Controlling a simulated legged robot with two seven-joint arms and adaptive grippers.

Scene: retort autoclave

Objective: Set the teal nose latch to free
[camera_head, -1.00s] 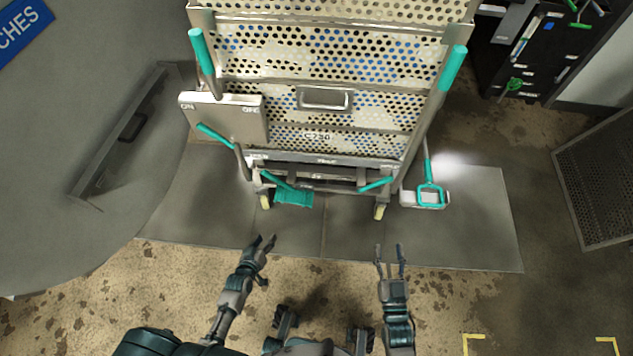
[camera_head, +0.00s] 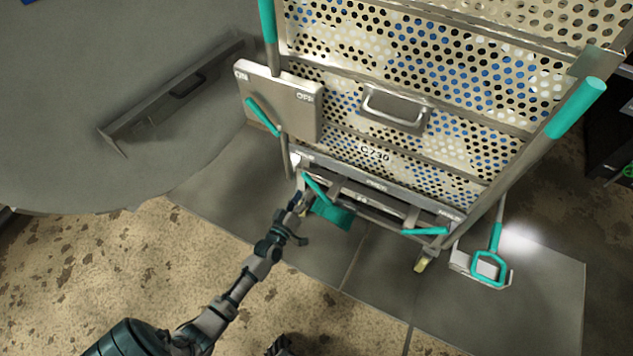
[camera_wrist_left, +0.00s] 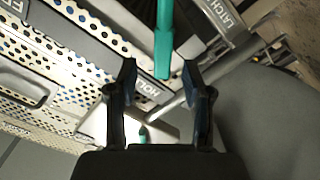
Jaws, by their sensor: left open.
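The perforated cart's lower front carries a teal lever (camera_head: 317,188) at its left, which I take for the nose latch, just above a teal pedal-like plate (camera_head: 332,214). My left gripper (camera_head: 298,203) is open, close beside this lever and plate. In the left wrist view, a teal bar (camera_wrist_left: 164,45) comes down from the top, its end level with the open fingertips (camera_wrist_left: 162,78) and between them in the picture. I cannot tell whether they touch it. A partly hidden plate (camera_wrist_left: 150,88) beside it starts with "HOL". Another label (camera_wrist_left: 222,12) reads "LATCH".
A large grey curved body (camera_head: 90,100) stands left. Floor in front is clear.

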